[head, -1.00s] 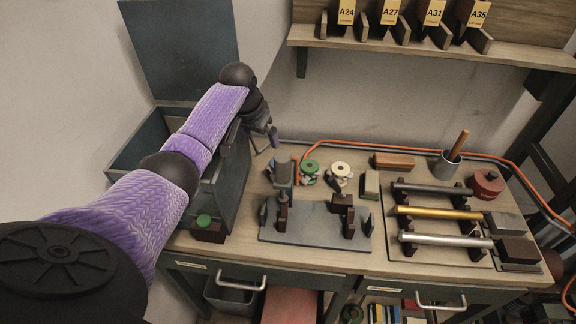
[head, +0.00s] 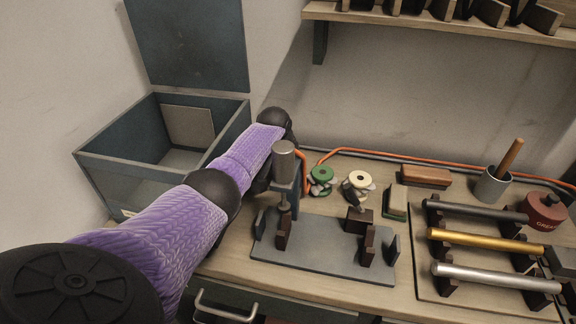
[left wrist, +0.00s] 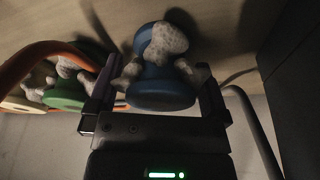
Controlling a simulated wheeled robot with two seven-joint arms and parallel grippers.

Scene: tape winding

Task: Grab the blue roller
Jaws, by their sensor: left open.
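The blue roller (left wrist: 162,92), a blue spool with a speckled white knobbly piece through its middle, shows in the left wrist view. My left gripper (left wrist: 158,98) is open, with one finger on each side of the blue roller. Whether the fingers touch it I cannot tell. In the head view my left arm reaches behind the grey post with a round cap (head: 284,160). There the gripper's fingers and the blue roller are hidden.
A green roller (head: 321,174) and a cream roller (head: 359,179) stand right of the post. The green one also shows in the left wrist view (left wrist: 66,96). An orange cable (head: 400,156) runs behind. An open grey box (head: 125,153) stands at left.

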